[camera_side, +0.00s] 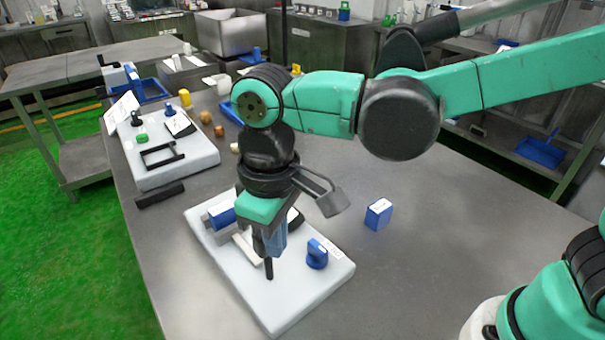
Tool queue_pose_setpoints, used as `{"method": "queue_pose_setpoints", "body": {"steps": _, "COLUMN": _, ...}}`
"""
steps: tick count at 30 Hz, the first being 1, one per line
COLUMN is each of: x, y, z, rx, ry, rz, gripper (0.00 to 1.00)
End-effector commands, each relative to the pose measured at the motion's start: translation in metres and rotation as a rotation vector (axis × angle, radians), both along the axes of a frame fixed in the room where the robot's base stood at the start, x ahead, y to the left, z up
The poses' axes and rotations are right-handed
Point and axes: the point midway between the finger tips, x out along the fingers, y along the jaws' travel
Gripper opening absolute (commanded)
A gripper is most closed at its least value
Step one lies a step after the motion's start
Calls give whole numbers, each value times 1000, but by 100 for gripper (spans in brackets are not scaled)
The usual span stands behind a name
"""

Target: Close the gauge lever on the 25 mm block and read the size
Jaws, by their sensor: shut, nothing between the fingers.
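A white board (300,300) lies on the steel table under my gripper. On its left part sits a fixture with a blue block (222,215), a grey part beside it and a pale bar (243,248); which piece is the gauge lever I cannot tell. A blue knob-like piece (317,254) with a small white label behind it stands on the board's right part. My gripper (268,270) points down over the middle of the board, shut and empty, and hides part of the fixture. Another blue block (378,214) with white faces stands on the table, right of the board. No size marking is readable.
A second white board (195,160) with a black frame (162,156) and small knobs lies at the back left. Small yellow and brown pieces (206,117) and a blue tray stand near it. The table right of the blue block is clear.

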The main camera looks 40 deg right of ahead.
Motion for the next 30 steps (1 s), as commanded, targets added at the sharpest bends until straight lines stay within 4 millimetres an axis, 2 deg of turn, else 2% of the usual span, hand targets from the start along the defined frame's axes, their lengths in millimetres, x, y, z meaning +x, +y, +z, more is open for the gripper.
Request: {"method": "queue_pose_setpoints", "body": {"steps": 30, "x": 21, "y": 1, "z": 0, "rx": 0, "ry": 0, "rz": -1, "gripper": 0}}
